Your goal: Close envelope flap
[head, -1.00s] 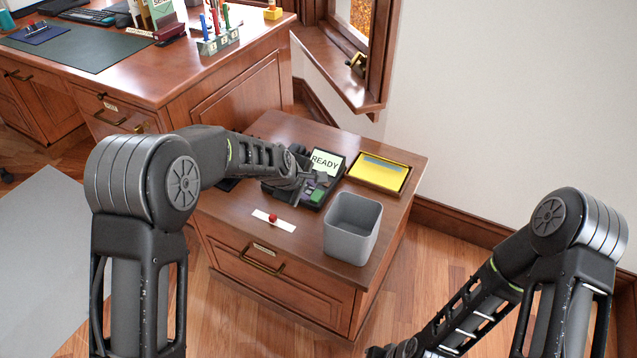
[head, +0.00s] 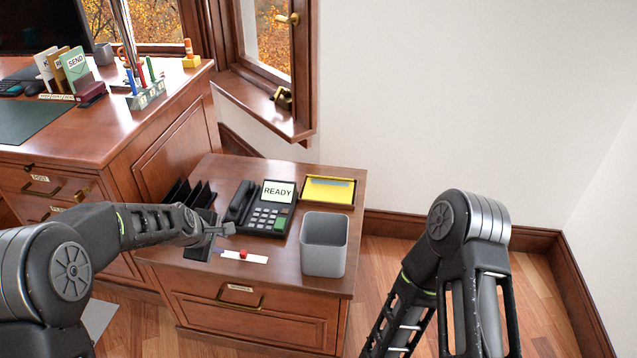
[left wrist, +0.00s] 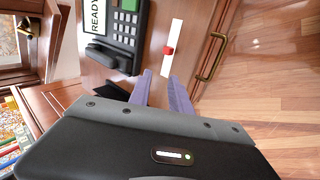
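I cannot make out a clear envelope or flap in these views. A flat yellow item with a blue strip (head: 328,190) lies in a dark tray at the back right of the low wooden cabinet. A white strip (head: 258,259) with a small red piece (head: 243,254) lies near the cabinet's front; both also show in the left wrist view, the red piece (left wrist: 168,51) just beyond the fingers. My left gripper (head: 226,238) is above the cabinet, left of the strip. In the left wrist view its two fingers (left wrist: 160,78) are apart with nothing between. My right gripper is out of view.
A black desk phone (head: 268,212) with a READY screen stands mid-cabinet. A grey bin (head: 324,243) is at the front right. A black upright rack (head: 190,194) is at the left. The cabinet's front edge has a drawer handle (head: 240,300). A large desk (head: 90,140) stands behind left.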

